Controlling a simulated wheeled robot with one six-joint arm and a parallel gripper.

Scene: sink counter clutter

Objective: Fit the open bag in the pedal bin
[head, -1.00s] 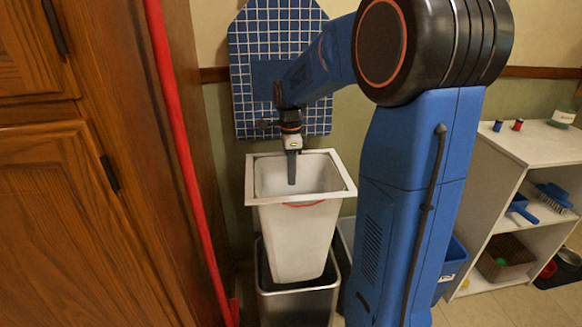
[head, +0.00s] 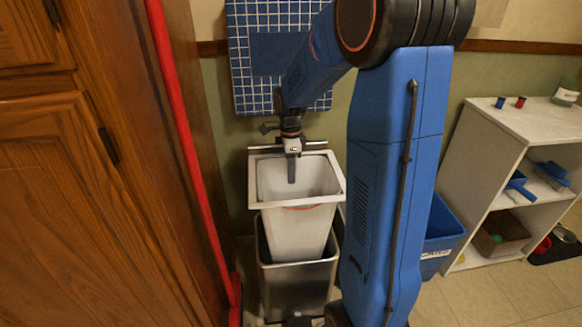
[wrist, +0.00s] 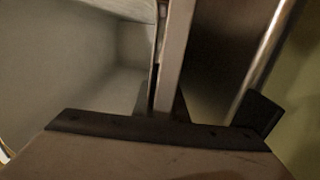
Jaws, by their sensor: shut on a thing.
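The open bag (head: 298,232) is white and upright, with a stiff square rim and a thin red line below its front edge. My gripper (head: 291,168) is shut on the bag's back rim, with one finger showing inside the bag. In the wrist view the pale rim (wrist: 174,60) runs up from between the fingers, the bag's grey inside to its left. The pedal bin (head: 298,285) is a dark metallic box directly below. The bag's lower part is inside the bin's mouth, and its bottom is hidden. The bag's rim is well above the bin's rim.
A red pole (head: 185,140) and wooden cabinets (head: 75,200) stand close on the left. A blue bin (head: 440,238) and a white shelf unit (head: 480,150) stand on the right. A blue tiled panel (head: 278,55) is on the wall behind.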

